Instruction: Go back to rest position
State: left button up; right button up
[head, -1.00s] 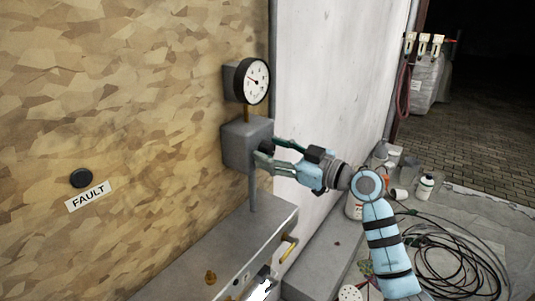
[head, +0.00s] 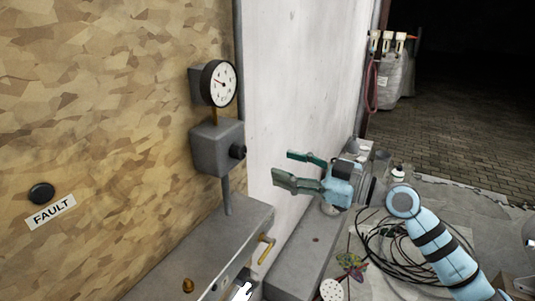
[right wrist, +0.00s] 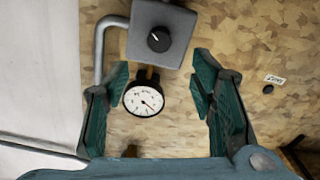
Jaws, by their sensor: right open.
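My right gripper (head: 290,170) is open and empty in the head view, to the right of the grey box and apart from it. The grey box (head: 213,148) has a black knob (head: 238,151) on its right side and a round white-faced gauge (head: 221,83) above it. In the right wrist view, the open fingers of the right gripper (right wrist: 160,100) frame the gauge (right wrist: 144,98) from a distance. The knob (right wrist: 159,39) on the grey box (right wrist: 172,25) shows beyond them. My left gripper is not in view.
A grey ledge (head: 215,250) with a yellow handle (head: 266,248) runs below the box. A FAULT label (head: 51,211) and black button (head: 41,193) are on the patterned wall. Black cables (head: 385,248) and a white bottle (head: 397,173) lie on the sheeted floor at right.

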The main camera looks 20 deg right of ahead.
aim_at(243, 153)
jog(key=x, duration=1.2)
jog(key=shift+d, duration=0.1)
